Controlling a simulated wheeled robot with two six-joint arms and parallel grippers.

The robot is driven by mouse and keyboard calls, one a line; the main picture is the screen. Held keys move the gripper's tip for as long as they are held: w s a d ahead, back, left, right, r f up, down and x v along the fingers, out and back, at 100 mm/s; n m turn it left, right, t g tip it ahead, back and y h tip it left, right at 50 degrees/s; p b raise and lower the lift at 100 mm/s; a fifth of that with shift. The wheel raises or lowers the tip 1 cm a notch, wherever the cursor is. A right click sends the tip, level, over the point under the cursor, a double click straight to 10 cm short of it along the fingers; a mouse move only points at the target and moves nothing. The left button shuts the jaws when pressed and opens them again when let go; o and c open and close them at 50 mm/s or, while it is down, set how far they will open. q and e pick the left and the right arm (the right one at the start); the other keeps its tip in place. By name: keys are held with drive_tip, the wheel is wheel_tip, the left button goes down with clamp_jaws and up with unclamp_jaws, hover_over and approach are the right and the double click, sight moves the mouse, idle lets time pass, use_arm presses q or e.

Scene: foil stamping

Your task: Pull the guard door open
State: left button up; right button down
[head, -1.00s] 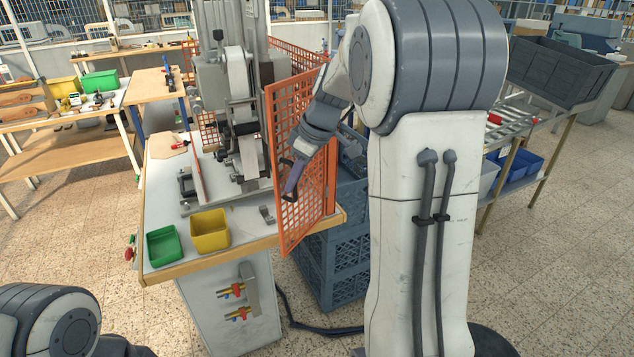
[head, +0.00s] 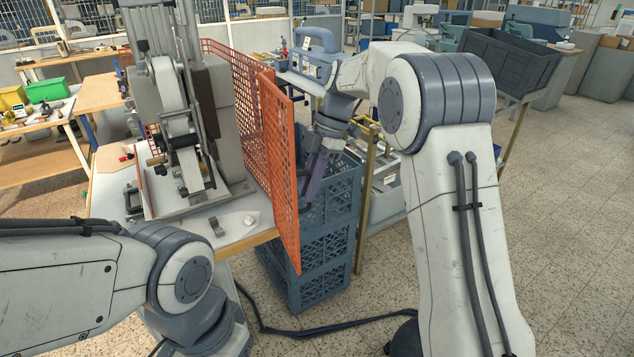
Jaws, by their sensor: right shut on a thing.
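The guard door (head: 281,170) is an orange mesh panel at the right side of the foil stamping machine (head: 172,95). It stands swung out, seen at a steep angle, with its near edge beyond the bench's front edge. My right gripper (head: 305,200) is at the right face of the door, near its free edge, shut on the door's handle. The handle is mostly hidden by the fingers and the panel. My left arm reaches in from the left, low in the picture; its gripper is not in view.
The machine stands on a wood-edged bench (head: 238,222). A small grey clip (head: 216,226) and a whitish piece (head: 250,219) lie on it. Stacked blue-grey crates (head: 322,255) stand right behind the door. A fixed orange mesh panel (head: 226,75) is behind. A dark cable crosses the floor.

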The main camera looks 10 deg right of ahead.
drive_tip(key=shift+w+d+r+p, duration=0.1)
drive_tip(key=shift+w+d+p, duration=0.2)
drive_tip(key=shift+d, duration=0.35)
drive_tip(key=shift+w+d+r+p, duration=0.1)
drive_tip(key=shift+w+d, duration=0.25)
drive_tip(key=shift+d, duration=0.3)
drive_tip(key=shift+f, duration=0.1)
drive_tip(key=c, duration=0.9)
unclamp_jaws()
drive_tip(key=v, duration=1)
drive_tip(key=shift+d, duration=0.1)
